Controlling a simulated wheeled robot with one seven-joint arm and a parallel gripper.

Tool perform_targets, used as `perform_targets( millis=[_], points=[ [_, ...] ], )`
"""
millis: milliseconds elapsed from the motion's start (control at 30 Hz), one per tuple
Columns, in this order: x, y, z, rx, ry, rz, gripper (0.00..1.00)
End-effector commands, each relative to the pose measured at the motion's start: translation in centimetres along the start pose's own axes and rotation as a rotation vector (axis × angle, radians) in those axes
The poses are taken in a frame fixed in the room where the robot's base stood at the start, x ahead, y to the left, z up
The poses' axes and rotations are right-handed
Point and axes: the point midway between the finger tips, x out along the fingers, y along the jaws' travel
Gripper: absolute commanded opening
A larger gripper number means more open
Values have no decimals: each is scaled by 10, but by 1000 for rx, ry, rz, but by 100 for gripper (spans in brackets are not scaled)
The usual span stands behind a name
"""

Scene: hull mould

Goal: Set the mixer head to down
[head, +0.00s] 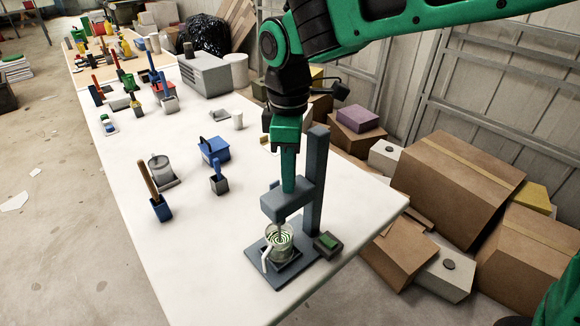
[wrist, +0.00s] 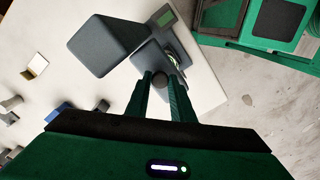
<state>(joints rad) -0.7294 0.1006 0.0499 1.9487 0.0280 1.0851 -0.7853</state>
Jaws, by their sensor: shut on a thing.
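The grey mixer stands at the front of the white table, with an upright post (head: 317,180) and a boxy mixer head (head: 280,203) on the post's left side. The head is low, and its thin shaft reaches down into a clear beaker (head: 268,246) with swirled green and white contents. My gripper (head: 289,185) points down onto the head from above. The finger contact is hidden in the head view.
A small control box with a green display (head: 328,242) sits right of the beaker. Left on the table are a blue holder with a wooden handle (head: 160,207), a grey pot (head: 159,168) and a blue box (head: 214,149). Cardboard boxes (head: 455,180) crowd the floor at right.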

Motion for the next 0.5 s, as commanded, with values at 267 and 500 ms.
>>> perform_targets(
  millis=[267, 500],
  points=[
    [-1, 1, 0, 0, 2, 3, 40],
    [-5, 1, -1, 0, 3, 3, 40]
  ],
)
